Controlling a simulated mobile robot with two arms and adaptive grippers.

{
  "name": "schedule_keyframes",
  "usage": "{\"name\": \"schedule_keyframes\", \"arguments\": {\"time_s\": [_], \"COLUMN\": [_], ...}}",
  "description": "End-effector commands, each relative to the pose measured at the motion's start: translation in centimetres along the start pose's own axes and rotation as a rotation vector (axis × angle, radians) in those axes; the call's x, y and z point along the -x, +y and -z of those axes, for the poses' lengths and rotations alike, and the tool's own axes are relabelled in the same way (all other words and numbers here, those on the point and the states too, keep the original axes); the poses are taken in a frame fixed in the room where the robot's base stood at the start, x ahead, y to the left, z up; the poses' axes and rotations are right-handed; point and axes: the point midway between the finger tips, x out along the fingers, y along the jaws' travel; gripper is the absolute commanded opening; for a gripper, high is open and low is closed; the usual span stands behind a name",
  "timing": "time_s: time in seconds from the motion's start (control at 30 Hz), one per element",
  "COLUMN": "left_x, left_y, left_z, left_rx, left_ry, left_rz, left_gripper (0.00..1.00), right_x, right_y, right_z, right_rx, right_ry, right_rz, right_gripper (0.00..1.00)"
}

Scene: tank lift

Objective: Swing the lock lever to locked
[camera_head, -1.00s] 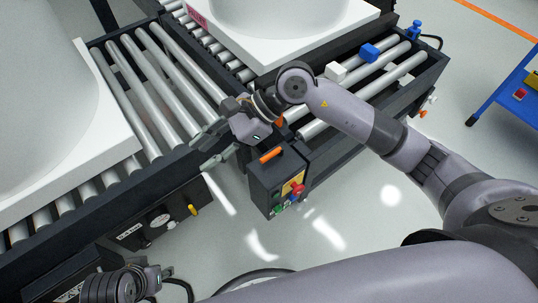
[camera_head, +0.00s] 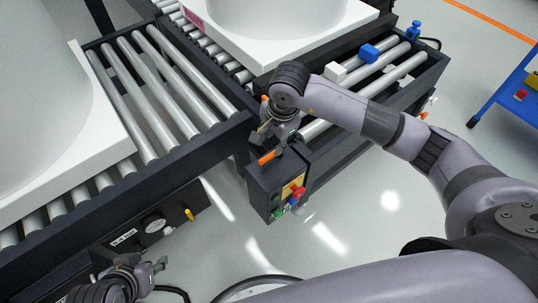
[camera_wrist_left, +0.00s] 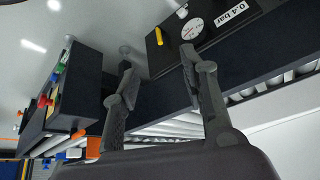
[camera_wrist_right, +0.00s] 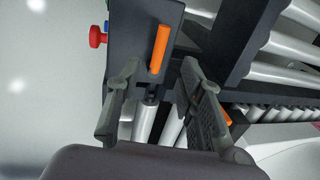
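An orange bar-shaped lever (camera_head: 267,157) sits on top of the dark control box (camera_head: 262,188) at the conveyor corner. It also shows in the right wrist view (camera_wrist_right: 159,48), just beyond the fingertips. My right gripper (camera_head: 274,136) is above and beside the box; in its wrist view the fingers (camera_wrist_right: 160,78) are apart with nothing held between them. A second orange piece (camera_wrist_right: 228,116) is partly hidden behind the right finger. My left gripper (camera_head: 158,268) is low at the left, open and empty in its wrist view (camera_wrist_left: 157,62). Contact with the lever cannot be told.
The box carries a red knob (camera_head: 298,191) and coloured buttons. A gauge panel (camera_head: 150,227) with a yellow valve handle (camera_head: 190,214) is below the left conveyor (camera_head: 150,95). White bases rest on the rollers. A blue cart (camera_head: 510,90) stands right. Floor in front is clear.

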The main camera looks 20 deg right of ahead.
Motion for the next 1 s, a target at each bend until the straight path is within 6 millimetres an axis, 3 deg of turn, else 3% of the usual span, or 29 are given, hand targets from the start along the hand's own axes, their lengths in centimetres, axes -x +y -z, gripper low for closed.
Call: {"name": "schedule_keyframes", "arguments": {"time_s": [0.2,0.5,0.9,1.0], "left_x": [-0.7,0.0,0.3,0.3], "left_y": [0.6,1.2,1.3,1.3], "left_z": [4.6,9.1,9.9,9.9], "left_rx": [-0.006,-0.009,-0.01,-0.01], "left_ry": [0.216,0.427,0.467,0.466], "left_rz": [-0.012,-0.024,-0.026,-0.026], "left_gripper": [0.4,0.4,0.4,0.4], "right_x": [-4.3,-7.7,-8.2,-8.2], "right_y": [0.1,0.0,0.0,0.0], "right_z": [-0.1,0.0,0.0,0.0], "right_rx": [-0.001,-0.001,0.0,0.0], "right_ry": [-0.002,-0.002,-0.001,-0.001], "right_rz": [-0.003,-0.001,0.0,0.0], "right_gripper": [0.35,0.35,0.35,0.29]}}
